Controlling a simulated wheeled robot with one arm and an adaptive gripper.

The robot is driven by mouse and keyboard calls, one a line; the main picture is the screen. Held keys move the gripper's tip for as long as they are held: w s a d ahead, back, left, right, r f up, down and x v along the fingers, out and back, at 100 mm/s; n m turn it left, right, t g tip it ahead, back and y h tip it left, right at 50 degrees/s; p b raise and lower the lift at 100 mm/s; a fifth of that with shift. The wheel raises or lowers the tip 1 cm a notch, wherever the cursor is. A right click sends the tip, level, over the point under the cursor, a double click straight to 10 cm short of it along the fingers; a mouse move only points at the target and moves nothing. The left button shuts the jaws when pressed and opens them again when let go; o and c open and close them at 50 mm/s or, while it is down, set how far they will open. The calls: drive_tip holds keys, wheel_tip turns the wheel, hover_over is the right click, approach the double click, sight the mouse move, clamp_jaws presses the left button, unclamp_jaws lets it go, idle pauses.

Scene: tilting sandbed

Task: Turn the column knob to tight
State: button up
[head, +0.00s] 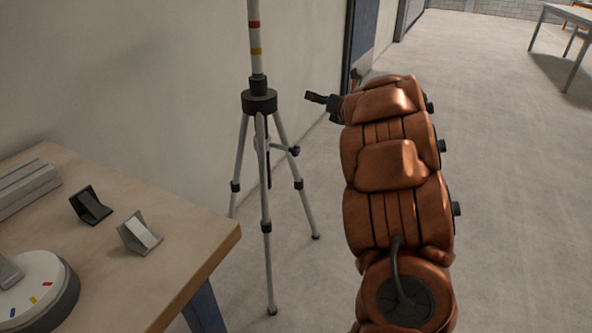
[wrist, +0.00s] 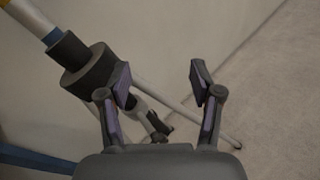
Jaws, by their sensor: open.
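A tripod stands against the wall, with a pale column (head: 256,60) banded red and yellow rising from a black hub (head: 259,101). A small dark knob (head: 294,151) sticks out on the right below the hub. In the wrist view the hub (wrist: 90,75) is at left, partly behind the left finger, and a dark knob-like part (wrist: 158,126) shows lower, between the fingers. My gripper (head: 313,97) is right of the hub, above the knob; it also shows in the wrist view (wrist: 160,80), open and empty. Any tight marking is not readable.
A wooden table (head: 190,235) at left holds a black wedge (head: 90,205), a grey wedge (head: 139,232), a round dial (head: 45,285) with coloured marks and a grey block (head: 25,187). Tripod legs spread below the hub.

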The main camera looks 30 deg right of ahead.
wheel_tip(320, 180, down, 9)
drive_tip(key=s+a+n+y+b, duration=0.1)
drive_tip(key=s+n+y+b, duration=0.1)
drive_tip(key=n+y+b, duration=0.25)
drive_tip(key=n+g+y+b, duration=0.1)
drive_tip(key=n+y+b, duration=0.2)
drive_tip(key=n+y, duration=0.3)
approach(298, 151)
drive_tip(key=w+a+h, duration=0.1)
drive_tip(key=w+a, duration=0.1)
drive_tip(key=w, duration=0.1)
drive_tip(key=shift+n, duration=0.35)
drive_tip(key=b+x, duration=0.1)
drive_tip(key=x, duration=0.4)
drive_tip(key=shift+w+a+r+b, duration=0.15)
drive_tip(key=shift+a+r+b, duration=0.05)
drive_tip(key=shift+a+b, duration=0.2)
drive_tip(key=shift+w+a+r, duration=0.1)
drive_tip(key=shift+w+a, duration=0.15)
drive_tip(key=shift+w, duration=0.4)
drive_tip(key=c, duration=1.1)
drive_tip(key=shift+c, duration=0.2)
